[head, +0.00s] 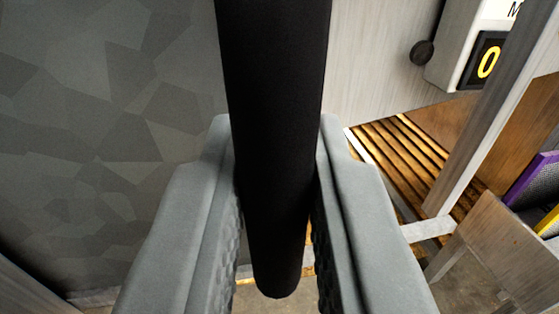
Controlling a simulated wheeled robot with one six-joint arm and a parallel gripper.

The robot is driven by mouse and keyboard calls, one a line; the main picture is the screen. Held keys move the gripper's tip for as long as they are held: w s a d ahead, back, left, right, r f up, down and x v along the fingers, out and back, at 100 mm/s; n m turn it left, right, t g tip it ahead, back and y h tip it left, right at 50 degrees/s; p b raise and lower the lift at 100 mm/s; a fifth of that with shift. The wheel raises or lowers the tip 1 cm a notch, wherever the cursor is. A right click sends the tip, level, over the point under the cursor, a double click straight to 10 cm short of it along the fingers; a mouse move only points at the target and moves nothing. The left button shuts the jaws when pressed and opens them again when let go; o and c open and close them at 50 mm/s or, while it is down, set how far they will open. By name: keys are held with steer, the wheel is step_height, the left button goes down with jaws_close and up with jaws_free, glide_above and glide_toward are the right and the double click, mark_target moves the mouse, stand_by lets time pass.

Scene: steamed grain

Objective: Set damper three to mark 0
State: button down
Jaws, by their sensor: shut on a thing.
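My gripper (277,225) is shut on a thick black bar (275,95) with a rounded lower end. What the bar joins to is out of view above. I cannot tell whether it is the handle of damper three. No damper number or mark scale shows in this view.
A dark grey patterned surface (110,120) fills the left. At the upper right a pale panel bears a black knob (422,53) and a box with a yellow "0" display (487,62). Below are wooden slats (400,155), a pale post (500,110) and a purple-edged object (530,180).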

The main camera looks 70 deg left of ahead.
glide_toward(24, 128)
steer(key=x, duration=0.2)
steer(key=w+x, duration=0.1)
steer(key=x, duration=0.1)
steer(key=shift+a+r, duration=0.1)
steer(key=shift+a, duration=0.1)
steer(key=shift+s, duration=0.35)
steer(key=c, duration=1.4)
jaws_free()
steer(key=shift+s, duration=0.15)
steer(key=v, duration=1.7)
steer(key=shift+d, duration=0.2)
